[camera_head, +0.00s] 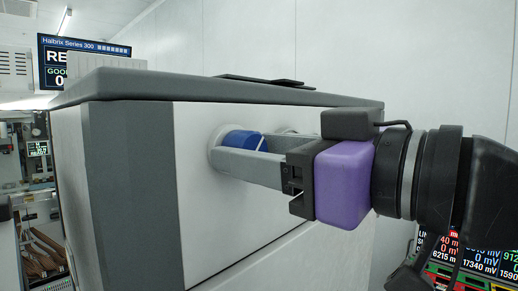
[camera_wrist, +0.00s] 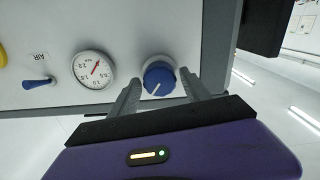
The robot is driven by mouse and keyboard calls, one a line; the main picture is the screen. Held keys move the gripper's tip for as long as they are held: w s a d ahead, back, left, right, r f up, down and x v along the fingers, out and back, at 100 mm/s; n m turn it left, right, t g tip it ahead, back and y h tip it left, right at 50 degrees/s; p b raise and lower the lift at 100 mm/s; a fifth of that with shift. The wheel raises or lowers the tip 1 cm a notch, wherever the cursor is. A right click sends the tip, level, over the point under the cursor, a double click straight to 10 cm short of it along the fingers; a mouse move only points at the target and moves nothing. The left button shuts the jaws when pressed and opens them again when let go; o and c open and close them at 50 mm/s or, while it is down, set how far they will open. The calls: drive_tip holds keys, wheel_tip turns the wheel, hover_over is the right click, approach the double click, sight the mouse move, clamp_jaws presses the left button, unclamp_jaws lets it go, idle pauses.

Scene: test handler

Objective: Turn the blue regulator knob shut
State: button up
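The blue regulator knob (camera_wrist: 158,79) sits on the white panel in the wrist view, with a pale collar behind it and a white pointer line slanting to the lower left. It also shows in the head view (camera_head: 243,139), partly hidden by the near finger. My gripper (camera_wrist: 160,85) is open, with one grey finger on each side of the knob. Small gaps seem to show between fingers and knob; I cannot tell whether either touches. In the head view my gripper (camera_head: 240,152) reaches in level from the right, fingertips close to the panel.
A round gauge (camera_wrist: 94,69) with a red needle is left of the knob. Farther left are a blue lever (camera_wrist: 38,82) under an AIR label and a yellow part (camera_wrist: 3,56) at the picture edge. The grey cabinet edge (camera_wrist: 218,50) is close right of the fingers.

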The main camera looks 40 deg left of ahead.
drive_tip(key=c, duration=1)
drive_tip(key=shift+n+b, duration=0.4)
drive_tip(key=n+b, duration=0.4)
drive_tip(key=n, duration=0.2)
drive_tip(key=shift+s+n, duration=0.1)
drive_tip(key=shift+n, duration=0.2)
drive_tip(key=shift+b, duration=0.35)
drive_tip(key=o, duration=1.4)
drive_tip(key=shift+c, duration=0.2)
